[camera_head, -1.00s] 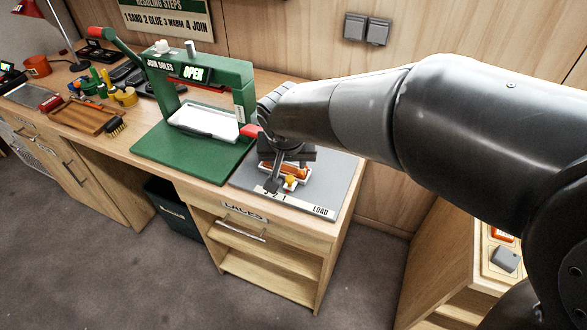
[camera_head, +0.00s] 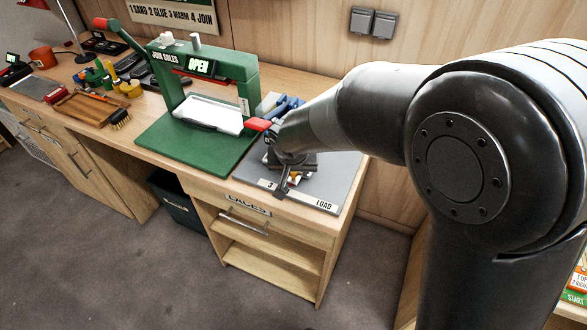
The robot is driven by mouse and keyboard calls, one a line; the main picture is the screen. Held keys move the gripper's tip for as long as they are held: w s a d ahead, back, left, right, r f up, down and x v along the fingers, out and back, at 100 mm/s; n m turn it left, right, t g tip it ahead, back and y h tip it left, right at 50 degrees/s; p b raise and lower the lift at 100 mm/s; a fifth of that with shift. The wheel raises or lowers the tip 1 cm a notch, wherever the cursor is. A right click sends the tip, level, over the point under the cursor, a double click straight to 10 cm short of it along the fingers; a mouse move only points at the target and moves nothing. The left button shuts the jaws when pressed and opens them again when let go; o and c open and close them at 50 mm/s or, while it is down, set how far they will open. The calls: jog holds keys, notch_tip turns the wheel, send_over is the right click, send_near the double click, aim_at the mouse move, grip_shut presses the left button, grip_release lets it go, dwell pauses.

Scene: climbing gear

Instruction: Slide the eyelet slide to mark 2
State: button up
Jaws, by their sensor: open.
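The eyelet slide sits on a grey plate (camera_head: 342,178) at the right end of the bench. Its small orange-yellow part (camera_head: 295,178) shows beside my gripper. The plate's front strip (camera_head: 300,195) reads "LOAD" at its right end and a "3" near its left end; the marks between are hidden by my gripper. My gripper (camera_head: 282,188) points down over the front of the slide, with its jaws open. Whether a finger touches the slide cannot be told. My wrist covers most of the slide.
A blue tool (camera_head: 288,105) lies behind my wrist. Several tools and a brown tray (camera_head: 85,108) lie further left. The plate's right part is clear.

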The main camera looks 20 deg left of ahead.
grip_shut()
dwell(0.3)
jog(key=shift+a, duration=1.25)
grip_release()
jog(key=shift+r, duration=0.1)
